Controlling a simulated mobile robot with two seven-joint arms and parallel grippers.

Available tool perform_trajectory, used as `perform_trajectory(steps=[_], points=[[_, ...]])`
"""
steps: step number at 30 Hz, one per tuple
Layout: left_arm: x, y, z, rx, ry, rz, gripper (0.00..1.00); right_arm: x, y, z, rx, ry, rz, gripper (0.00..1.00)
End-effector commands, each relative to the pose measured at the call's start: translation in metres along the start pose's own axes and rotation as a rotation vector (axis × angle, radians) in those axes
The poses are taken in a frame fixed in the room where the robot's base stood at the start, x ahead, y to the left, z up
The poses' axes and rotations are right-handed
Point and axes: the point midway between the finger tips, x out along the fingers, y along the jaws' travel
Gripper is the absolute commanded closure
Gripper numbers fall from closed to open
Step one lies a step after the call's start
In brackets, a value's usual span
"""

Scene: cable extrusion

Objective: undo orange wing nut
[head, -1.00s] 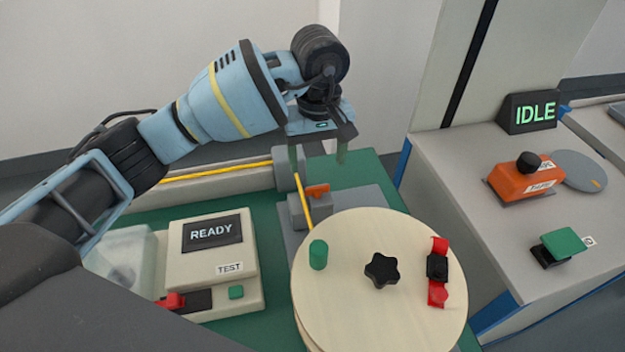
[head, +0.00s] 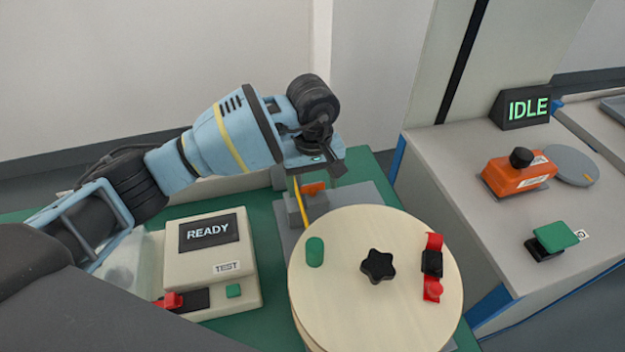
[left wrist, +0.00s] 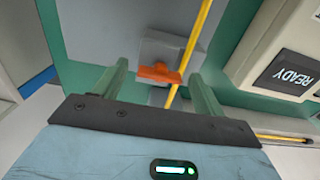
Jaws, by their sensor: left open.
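The orange wing nut (head: 314,189) sits on a grey block (head: 296,211) behind the round wooden disc, beside the yellow cable (head: 302,200). In the left wrist view the orange wing nut (left wrist: 158,73) lies between and just beyond the two green fingers, with the yellow cable (left wrist: 196,45) running past its right end. My left gripper (head: 316,192) is above the block with its fingers pointing down. In the left wrist view my left gripper (left wrist: 160,82) is open and empty. I cannot tell whether a finger touches the nut. My right gripper is not in view.
A wooden disc (head: 345,310) with a black star knob (head: 378,265), green peg (head: 315,252) and red strap (head: 433,285) stands in front. A READY tester (head: 240,275) is at left. A grey bench (head: 470,215) with an IDLE display (head: 528,108) is at right.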

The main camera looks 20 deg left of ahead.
Motion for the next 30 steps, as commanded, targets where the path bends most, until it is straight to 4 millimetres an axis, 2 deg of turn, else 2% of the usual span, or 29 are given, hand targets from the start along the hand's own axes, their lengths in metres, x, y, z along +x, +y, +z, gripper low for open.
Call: perform_trajectory(steps=[1, 9, 11, 20, 30], points=[[0.0, 0.0, 0.0, 0.0, 0.0, 0.0, 0.33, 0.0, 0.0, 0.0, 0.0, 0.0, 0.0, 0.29], [0.0, 0.0, 0.0, 0.0, 0.0, 0.0, 0.68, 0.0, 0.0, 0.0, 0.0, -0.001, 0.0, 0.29], [-0.001, 0.0, 0.0, 0.0, 0.0, 0.0, 0.74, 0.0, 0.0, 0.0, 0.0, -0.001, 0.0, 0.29], [-0.001, 0.0, 0.0, -0.043, 0.001, 0.0, 0.74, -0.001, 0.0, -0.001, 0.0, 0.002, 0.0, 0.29], [-0.003, 0.0, -0.001, -0.27, 0.002, 0.0, 0.74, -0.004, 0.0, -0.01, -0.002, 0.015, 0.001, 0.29]])
